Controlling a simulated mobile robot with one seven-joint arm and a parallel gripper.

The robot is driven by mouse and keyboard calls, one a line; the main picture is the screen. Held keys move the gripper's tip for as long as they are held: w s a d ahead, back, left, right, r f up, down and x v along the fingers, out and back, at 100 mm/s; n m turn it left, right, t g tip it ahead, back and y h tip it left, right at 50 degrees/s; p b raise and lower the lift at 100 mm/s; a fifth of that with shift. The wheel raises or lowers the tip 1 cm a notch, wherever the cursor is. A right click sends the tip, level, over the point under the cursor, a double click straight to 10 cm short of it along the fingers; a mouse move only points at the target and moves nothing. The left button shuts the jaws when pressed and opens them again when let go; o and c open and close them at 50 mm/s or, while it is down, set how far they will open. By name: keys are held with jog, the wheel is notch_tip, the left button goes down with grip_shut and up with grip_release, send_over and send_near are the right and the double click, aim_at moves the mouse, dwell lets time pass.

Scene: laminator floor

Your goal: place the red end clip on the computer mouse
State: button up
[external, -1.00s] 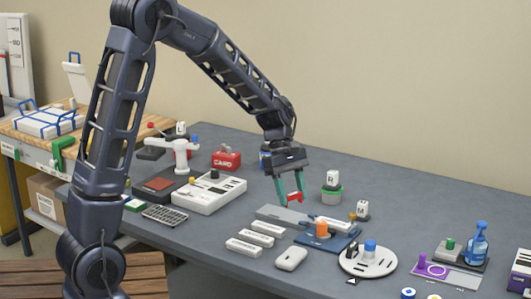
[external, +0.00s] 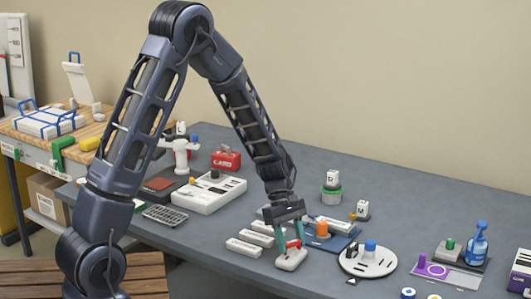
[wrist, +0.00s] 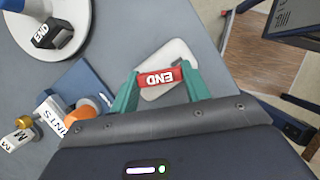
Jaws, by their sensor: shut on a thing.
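The red end clip (wrist: 160,78), marked "END", is held between the two green fingers of my gripper (wrist: 162,90) in the wrist view. The clip also shows as a small red piece (external: 293,244) in the external view. The white computer mouse (external: 291,259) lies on the grey table near its front edge. My gripper (external: 291,248) is over the mouse, with the clip over or on its top. In the wrist view the mouse (wrist: 172,55) shows behind the clip and is partly hidden by it. I cannot tell whether the clip touches the mouse.
White label blocks (external: 244,247) lie left of the mouse. A blue tray (external: 340,241) with an orange knob (external: 322,229) is behind it to the right. A round white plate (external: 368,262) with a blue knob stands at the right. The table's front edge is close.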

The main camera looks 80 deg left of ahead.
jog(key=shift+f, duration=0.25)
jog(key=shift+f, duration=0.15)
jog(key=o, duration=0.9)
jog(key=shift+o, duration=0.2)
jog(key=v, duration=1.2)
jog(key=shift+r, duration=0.2)
